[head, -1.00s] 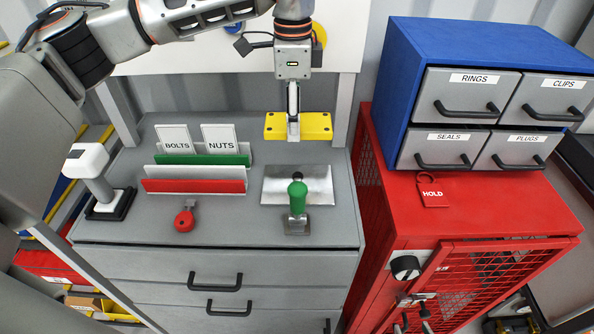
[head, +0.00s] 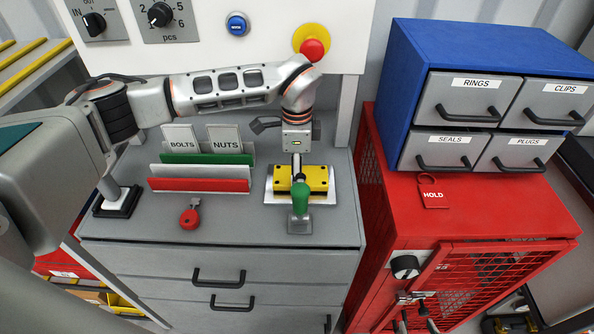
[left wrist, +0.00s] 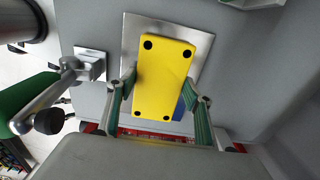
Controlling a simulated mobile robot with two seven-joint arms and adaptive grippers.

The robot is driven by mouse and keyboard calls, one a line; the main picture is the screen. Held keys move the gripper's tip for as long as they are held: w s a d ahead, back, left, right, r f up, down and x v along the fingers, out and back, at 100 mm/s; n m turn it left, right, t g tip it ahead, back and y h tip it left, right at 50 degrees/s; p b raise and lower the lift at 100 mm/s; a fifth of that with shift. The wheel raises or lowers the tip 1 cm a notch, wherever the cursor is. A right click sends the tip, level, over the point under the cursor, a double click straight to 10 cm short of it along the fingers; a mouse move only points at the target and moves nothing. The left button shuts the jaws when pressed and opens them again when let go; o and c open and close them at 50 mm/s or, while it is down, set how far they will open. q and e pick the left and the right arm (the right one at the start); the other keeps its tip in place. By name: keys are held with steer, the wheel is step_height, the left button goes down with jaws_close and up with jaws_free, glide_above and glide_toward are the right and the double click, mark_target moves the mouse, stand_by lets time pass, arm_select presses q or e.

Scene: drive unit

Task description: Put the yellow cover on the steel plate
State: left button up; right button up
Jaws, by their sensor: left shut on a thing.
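The yellow cover (head: 318,178) is a flat block with dark holes near its corners. In the head view it sits over the steel plate (head: 270,191), whose edges show around it. My left gripper (head: 297,172) points down at the cover. In the left wrist view its green-padded fingers (left wrist: 160,93) are shut on the long sides of the yellow cover (left wrist: 163,75). The steel plate (left wrist: 205,48) shows behind it. I cannot tell whether the cover touches the plate. My right gripper is not in view.
A green-handled clamp (head: 301,200) stands at the plate's front edge. A red cabinet (head: 480,210) with a blue drawer box (head: 400,95) is at the right.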

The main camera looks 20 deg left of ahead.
arm_select(q)
steer(key=shift+f, duration=0.2)
steer(key=shift+f, duration=0.2)
steer(key=o, duration=1.2)
steer(key=shift+o, duration=0.2)
steer(key=shift+r, duration=0.1)
